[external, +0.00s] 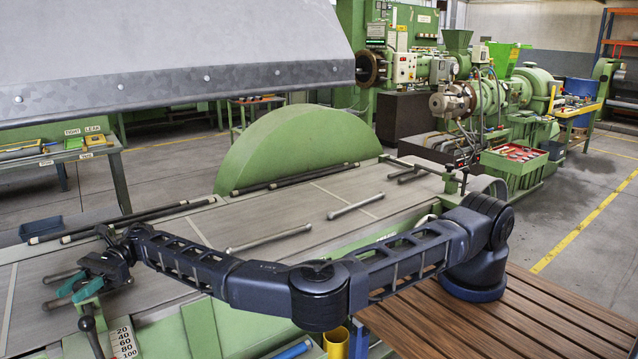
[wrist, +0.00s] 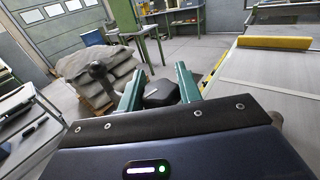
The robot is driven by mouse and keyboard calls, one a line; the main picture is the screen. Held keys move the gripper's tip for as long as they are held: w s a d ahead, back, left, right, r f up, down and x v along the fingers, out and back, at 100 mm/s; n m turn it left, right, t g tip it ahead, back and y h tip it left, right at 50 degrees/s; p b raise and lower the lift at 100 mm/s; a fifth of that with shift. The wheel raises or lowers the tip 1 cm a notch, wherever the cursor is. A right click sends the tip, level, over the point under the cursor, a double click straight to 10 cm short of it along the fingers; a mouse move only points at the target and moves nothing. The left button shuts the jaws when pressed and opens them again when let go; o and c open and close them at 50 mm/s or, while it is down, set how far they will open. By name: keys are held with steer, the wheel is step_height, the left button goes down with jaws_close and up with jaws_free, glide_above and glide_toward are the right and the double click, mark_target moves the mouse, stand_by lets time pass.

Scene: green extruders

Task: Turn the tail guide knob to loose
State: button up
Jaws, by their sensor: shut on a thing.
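My gripper (external: 79,286) is at the left end of the machine bed (external: 170,250) in the external view, its teal fingers low over the bed's edge. In the wrist view the two teal fingers (wrist: 160,88) stand on both sides of a black faceted knob (wrist: 160,94), which looks like the tail guide knob. My gripper is shut on this knob. In the external view the knob cannot be made out among the fingers. Which way it is turned, tight or loose, cannot be told.
A black ball-ended lever (external: 88,324) stands near my gripper, beside a numbered scale (external: 124,340); its ball shows in the wrist view (wrist: 98,68). Loose rods (external: 268,239) lie on the bed. A grey hood (external: 180,50) overhangs the back. A bench (external: 60,155) stands at far left.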

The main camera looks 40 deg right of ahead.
mark_target(86, 280)
steer(key=shift+s+d+n+g+h, duration=0.1)
steer(key=shift+s+n+g+h, duration=0.05)
steer(key=shift+n+g+h, duration=1.25)
steer(key=shift+f+g+h, duration=0.1)
steer(key=shift+g+h, duration=0.2)
steer(key=o, duration=1)
steer(key=shift+v, duration=5.4)
